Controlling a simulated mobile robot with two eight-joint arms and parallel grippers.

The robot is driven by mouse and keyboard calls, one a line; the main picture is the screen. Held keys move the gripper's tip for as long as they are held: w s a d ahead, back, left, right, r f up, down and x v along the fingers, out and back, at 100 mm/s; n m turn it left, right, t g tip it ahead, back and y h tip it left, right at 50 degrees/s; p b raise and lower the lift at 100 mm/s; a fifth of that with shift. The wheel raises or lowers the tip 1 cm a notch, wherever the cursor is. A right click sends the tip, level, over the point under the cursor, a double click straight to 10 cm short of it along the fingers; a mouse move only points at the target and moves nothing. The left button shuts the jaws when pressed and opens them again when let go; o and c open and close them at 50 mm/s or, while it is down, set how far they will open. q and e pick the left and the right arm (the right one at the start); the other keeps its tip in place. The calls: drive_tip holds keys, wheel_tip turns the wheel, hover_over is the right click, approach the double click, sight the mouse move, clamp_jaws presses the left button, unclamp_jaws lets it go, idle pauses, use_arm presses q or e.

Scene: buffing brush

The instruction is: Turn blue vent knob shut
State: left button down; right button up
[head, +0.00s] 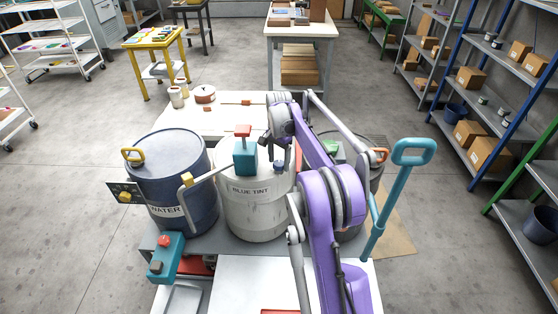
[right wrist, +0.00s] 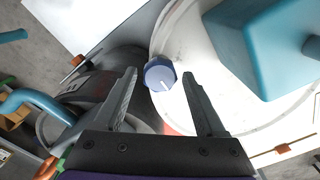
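The blue vent knob (right wrist: 160,74) is small and round with a white pointer line. It sits on the pale lid near the rim of the drum labelled BLUE TINT (head: 258,213). In the head view the knob (head: 279,166) shows just below my right gripper (head: 277,148). In the right wrist view my right gripper (right wrist: 160,76) is open. The knob appears between its two dark fingertips, with a gap on each side. I cannot tell how deep the fingers reach around it. My left gripper is not in view.
A teal box with a red-topped valve (head: 245,157) stands on the same lid, left of the knob. The blue WATER drum (head: 170,163) stands to the left. A dark drum (head: 374,178) and a teal handle (head: 412,152) are to the right. A white table (head: 225,120) lies behind.

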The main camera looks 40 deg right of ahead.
sight(279, 163)
drive_tip(key=shift+o, duration=0.3)
wheel_tip(279, 163, up, 11)
drive_tip(key=shift+p, duration=0.4)
idle(0.5)
drive_tip(key=s+a+r+n+t, duration=0.1)
drive_tip(key=s+a+n, duration=0.35)
drive_tip(key=a, duration=0.45)
drive_tip(key=s+a+r+n+t, duration=0.1)
drive_tip(key=s+a+n+t, duration=0.15)
drive_tip(key=s+a, duration=0.4)
drive_tip(key=s+a+f+n+t, duration=0.2)
drive_tip(key=s+a+f+n, duration=0.7)
drive_tip(key=s, duration=0.7)
drive_tip(key=a+f, duration=0.2)
drive_tip(key=a, duration=0.2)
drive_tip(key=shift+s, duration=0.2)
drive_tip(key=shift+f+t, duration=0.1)
drive_tip(key=shift+t, duration=0.15)
